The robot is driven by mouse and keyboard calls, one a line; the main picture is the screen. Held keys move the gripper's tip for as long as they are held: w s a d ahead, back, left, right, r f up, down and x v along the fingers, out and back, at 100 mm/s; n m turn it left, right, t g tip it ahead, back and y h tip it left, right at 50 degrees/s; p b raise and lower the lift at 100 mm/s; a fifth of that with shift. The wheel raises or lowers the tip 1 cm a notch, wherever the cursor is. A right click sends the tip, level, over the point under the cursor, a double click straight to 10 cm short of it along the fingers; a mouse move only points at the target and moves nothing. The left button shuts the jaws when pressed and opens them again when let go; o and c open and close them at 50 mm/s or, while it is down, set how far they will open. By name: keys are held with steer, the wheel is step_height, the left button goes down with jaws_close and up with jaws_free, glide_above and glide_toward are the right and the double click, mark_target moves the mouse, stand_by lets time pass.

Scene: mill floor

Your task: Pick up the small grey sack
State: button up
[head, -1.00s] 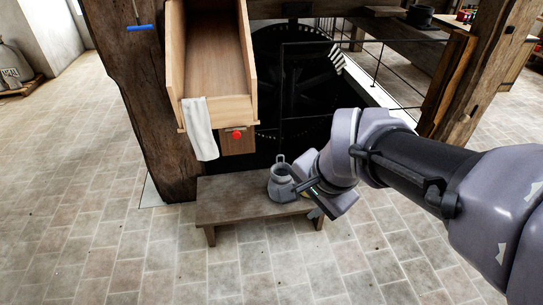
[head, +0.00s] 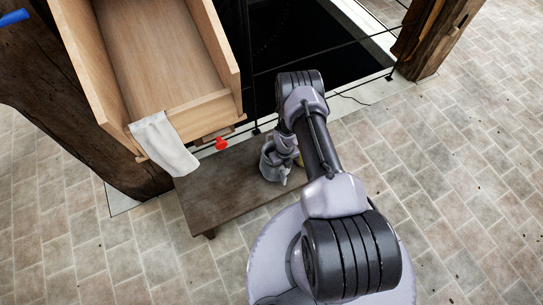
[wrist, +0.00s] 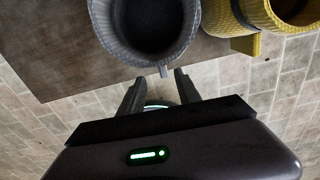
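The small grey sack (head: 270,171) appears as a grey, open-topped, ribbed vessel on a low wooden bench (head: 207,181). In the wrist view the grey sack (wrist: 112,48) shows a dark inside and a small tab on its near rim. My gripper (wrist: 159,86) is open, with its two fingers apart on either side of that tab. Nothing is clearly held, and contact with the sack cannot be told. In the head view my wrist partly hides the sack and the fingers.
A yellow ribbed container (wrist: 250,18) stands close to the right of the grey sack in the wrist view. A wooden chute (head: 160,60) with a white cloth (head: 163,143) and a red knob (head: 221,143) hangs over the bench's left. Paved floor is clear around the bench's front and right.

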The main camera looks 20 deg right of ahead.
mark_target(283, 175)
step_height(283, 175, down, 8)
steer(key=b, duration=0.3)
steer(key=shift+s, duration=0.15)
steer(key=f+b, duration=0.3)
steer(key=f, duration=0.2)
steer(key=shift+s+d+f+b, duration=0.15)
steer(key=shift+s+f+b, duration=0.05)
steer(key=shift+b, duration=0.2)
steer(key=shift+r, duration=0.1)
jaws_close()
